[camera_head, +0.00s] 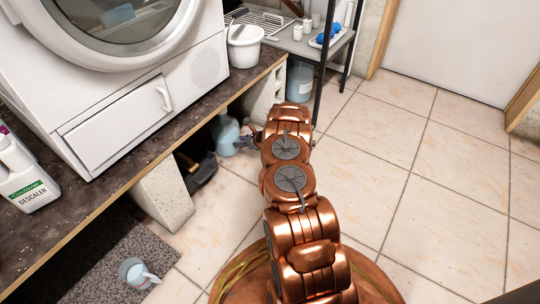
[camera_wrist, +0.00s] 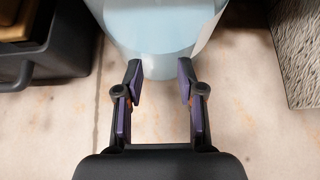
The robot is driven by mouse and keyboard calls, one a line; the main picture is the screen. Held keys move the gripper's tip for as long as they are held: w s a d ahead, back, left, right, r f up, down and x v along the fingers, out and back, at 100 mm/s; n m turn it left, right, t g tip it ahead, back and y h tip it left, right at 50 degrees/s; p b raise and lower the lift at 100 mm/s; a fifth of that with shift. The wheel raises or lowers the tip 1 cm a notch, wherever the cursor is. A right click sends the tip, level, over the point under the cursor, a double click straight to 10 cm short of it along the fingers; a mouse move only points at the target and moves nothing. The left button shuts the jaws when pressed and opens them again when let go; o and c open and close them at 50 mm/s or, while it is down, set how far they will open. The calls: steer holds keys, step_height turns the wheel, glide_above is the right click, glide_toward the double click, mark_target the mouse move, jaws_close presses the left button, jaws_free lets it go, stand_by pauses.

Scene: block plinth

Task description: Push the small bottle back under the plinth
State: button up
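A pale blue bottle (camera_head: 226,135) stands on the tiled floor at the edge of the block plinth (camera_head: 165,192), in the gap between two of its blocks. In the wrist view the bottle (camera_wrist: 160,25) fills the top middle, wider than the gap between my fingertips. My gripper (camera_wrist: 159,72) is open and empty, its two purple-padded fingers apart and pointing at the bottle's near side. I cannot tell whether the tips touch it. In the head view my gripper (camera_head: 246,142) is low beside the bottle, partly hidden by my copper arm.
A dark bin (camera_head: 197,172) stands left of the bottle; a speckled block (camera_wrist: 297,50) is to its right. A washing machine (camera_head: 140,85) and descaler bottle (camera_head: 25,180) stand on top. A blue-and-white jug (camera_head: 136,273) sits on a grey mat. Floor at right is clear.

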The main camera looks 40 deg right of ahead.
steer(key=shift+w+a, duration=0.4)
steer(key=shift+w, duration=0.45)
steer(key=shift+s+d, duration=0.25)
steer(key=shift+s, duration=0.25)
steer(key=shift+s+d, duration=0.2)
steer(key=shift+s, duration=0.3)
steer(key=shift+s+d+p, duration=0.3)
steer(key=shift+s+d, duration=0.1)
steer(key=shift+s, duration=0.85)
steer(key=shift+s+d+p, duration=0.3)
steer(key=shift+s+d, duration=0.05)
steer(key=shift+s, duration=0.95)
steer(key=shift+s+d+p, duration=0.3)
steer(key=shift+s+d, duration=0.1)
steer(key=shift+s, duration=0.85)
